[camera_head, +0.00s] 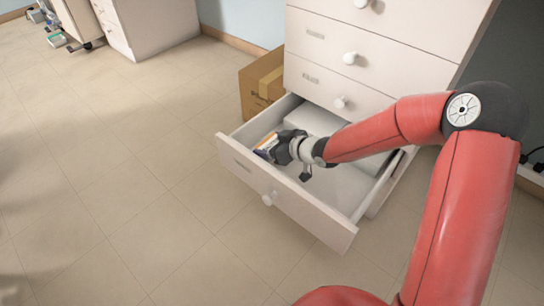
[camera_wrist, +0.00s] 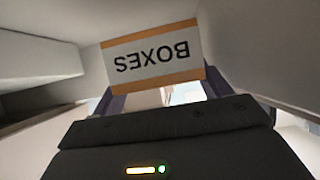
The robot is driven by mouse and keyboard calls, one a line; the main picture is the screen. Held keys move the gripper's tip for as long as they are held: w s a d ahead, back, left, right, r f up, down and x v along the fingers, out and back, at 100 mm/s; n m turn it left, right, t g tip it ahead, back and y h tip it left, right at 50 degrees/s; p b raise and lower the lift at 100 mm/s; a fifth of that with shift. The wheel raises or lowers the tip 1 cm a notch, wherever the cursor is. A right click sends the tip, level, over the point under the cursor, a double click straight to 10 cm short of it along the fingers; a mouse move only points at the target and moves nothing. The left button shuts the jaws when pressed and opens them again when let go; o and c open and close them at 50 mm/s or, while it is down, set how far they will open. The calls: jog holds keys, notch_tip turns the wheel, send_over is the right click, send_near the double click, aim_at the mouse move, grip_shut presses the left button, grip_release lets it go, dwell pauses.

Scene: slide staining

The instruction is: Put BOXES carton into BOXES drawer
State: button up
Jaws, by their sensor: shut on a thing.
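The BOXES carton (camera_wrist: 153,57) is white with orange edge bands, and its label reads upside down in the wrist view. In the head view the carton (camera_head: 266,146) shows as a small white and orange piece at my gripper's tip. My gripper (camera_head: 278,147) is shut on it, and the gripper fingers (camera_wrist: 157,99) also show in the wrist view. The bottom drawer (camera_head: 285,205) is pulled out, and the carton is inside its opening near the front left corner. I cannot tell whether the carton touches the drawer floor. The drawer's front label is too small to read.
A white box (camera_head: 314,120) lies at the back of the drawer. The drawers above (camera_head: 340,75) are shut. A brown cardboard box (camera_head: 258,85) stands on the floor left of the cabinet. The floor (camera_head: 120,190) in front is clear.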

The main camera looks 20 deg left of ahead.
notch_tip(320, 180, down, 4)
jog(key=shift+f+b, duration=0.15)
jog(key=shift+b, duration=0.5)
jog(key=o, duration=0.7)
